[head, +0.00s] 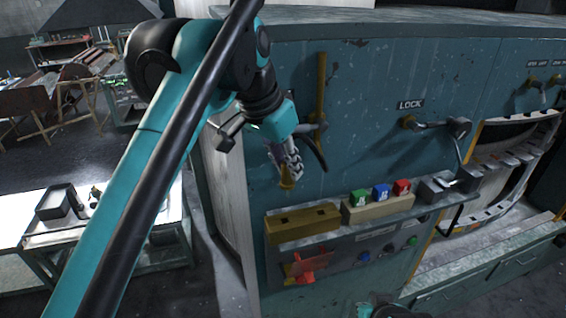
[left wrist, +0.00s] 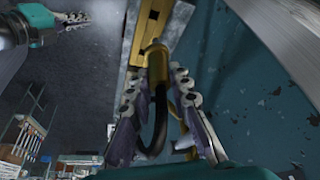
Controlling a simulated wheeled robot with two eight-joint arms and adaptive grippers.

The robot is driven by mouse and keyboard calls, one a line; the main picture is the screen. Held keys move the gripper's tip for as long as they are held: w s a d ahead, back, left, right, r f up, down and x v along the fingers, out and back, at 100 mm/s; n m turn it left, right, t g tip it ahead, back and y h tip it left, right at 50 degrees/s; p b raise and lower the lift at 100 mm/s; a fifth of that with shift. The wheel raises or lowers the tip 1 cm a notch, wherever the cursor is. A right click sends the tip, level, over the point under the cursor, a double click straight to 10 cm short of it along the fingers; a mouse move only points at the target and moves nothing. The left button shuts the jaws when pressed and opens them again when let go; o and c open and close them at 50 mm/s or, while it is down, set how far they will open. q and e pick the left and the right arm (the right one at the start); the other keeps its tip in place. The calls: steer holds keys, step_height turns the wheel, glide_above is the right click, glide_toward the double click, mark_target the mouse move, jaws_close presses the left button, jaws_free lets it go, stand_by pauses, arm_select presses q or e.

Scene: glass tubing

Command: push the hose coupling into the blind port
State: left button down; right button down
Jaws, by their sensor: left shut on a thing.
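My left gripper (head: 287,172) is shut on the brass hose coupling (head: 286,185), in front of the teal cabinet. In the left wrist view the coupling (left wrist: 156,62) sits between the fingertips of my left gripper (left wrist: 156,78), with a black hose (left wrist: 160,125) curving back from it. The coupling is above the yellow-brown block (head: 318,222) with dark square holes and apart from it in the head view. I cannot make out which opening is the blind port. My right gripper (left wrist: 75,20) shows small at the top left of the left wrist view; its opening is unclear.
A shelf on the cabinet (head: 350,80) carries the block, green (head: 359,198), blue (head: 380,193) and red (head: 402,188) cubes on a tan holder, and a grey box (head: 437,188). A red fitting (head: 305,265) is below. A lever (head: 435,125) sticks out under LOCK.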

mark_target(282, 182)
arm_select(q)
steer(key=shift+a+r, duration=0.1)
steer(key=shift+a, duration=0.15)
steer(key=shift+a+f, duration=0.1)
steer(key=shift+f, duration=0.3)
steer(key=f+b, duration=0.2)
steer(key=f, duration=0.1)
steer(key=shift+d+f, duration=0.1)
steer(key=shift+d, duration=0.1)
steer(key=shift+a+f+b, duration=0.1)
steer(key=shift+f+b, duration=0.65)
steer(key=shift+f, duration=0.25)
steer(key=shift+p, duration=0.55)
steer(key=shift+f+b, duration=1.3)
steer(key=shift+f, duration=0.75)
